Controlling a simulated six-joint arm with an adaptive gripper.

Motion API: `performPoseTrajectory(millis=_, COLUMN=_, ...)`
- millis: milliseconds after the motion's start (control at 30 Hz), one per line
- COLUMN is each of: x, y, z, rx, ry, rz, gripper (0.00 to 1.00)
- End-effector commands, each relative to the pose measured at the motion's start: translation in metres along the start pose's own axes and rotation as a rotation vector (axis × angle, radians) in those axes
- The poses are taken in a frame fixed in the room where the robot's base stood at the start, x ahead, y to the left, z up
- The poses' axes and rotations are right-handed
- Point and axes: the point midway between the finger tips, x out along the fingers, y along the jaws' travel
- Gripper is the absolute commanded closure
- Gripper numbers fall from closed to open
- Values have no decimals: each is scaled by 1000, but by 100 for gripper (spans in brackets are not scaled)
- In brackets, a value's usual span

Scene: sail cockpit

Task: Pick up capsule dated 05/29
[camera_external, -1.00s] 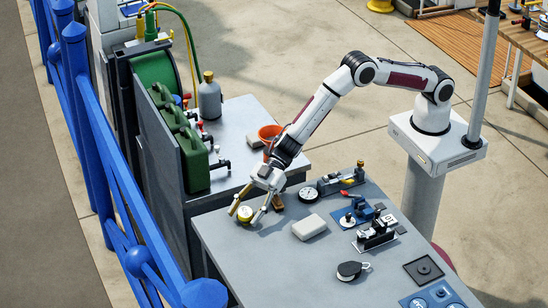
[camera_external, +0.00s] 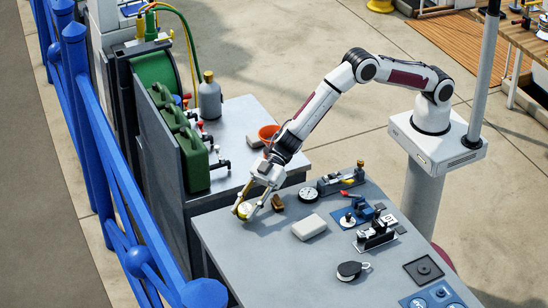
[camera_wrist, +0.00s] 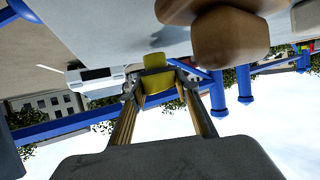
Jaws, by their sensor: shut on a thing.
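A small round yellow capsule with a pale face (camera_external: 244,211) is at the left end of the grey table (camera_external: 225,246). My gripper (camera_external: 246,213) is shut on it, with a finger on either side. The capsule appears at or just above the tabletop; I cannot tell which. In the wrist view, the yellow capsule (camera_wrist: 155,80) sits between the tips of my gripper (camera_wrist: 157,88). No date on it is readable.
A brown wooden object (camera_external: 278,202) stands close to the right of my gripper. A round dial gauge (camera_external: 308,194), a light grey block (camera_external: 309,227) and a black pulley block (camera_external: 351,270) lie on the table. A blue railing (camera_external: 95,140) runs along the left.

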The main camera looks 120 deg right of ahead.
Motion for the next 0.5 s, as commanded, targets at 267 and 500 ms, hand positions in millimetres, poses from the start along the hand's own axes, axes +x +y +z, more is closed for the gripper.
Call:
performPoseTrajectory(millis=267, x=-15, y=0, z=-39, rx=-3, ry=5, rz=1, gripper=91)
performPoseTrajectory(millis=500, x=-27, y=0, z=-67, rx=-3, ry=4, rz=0, gripper=91)
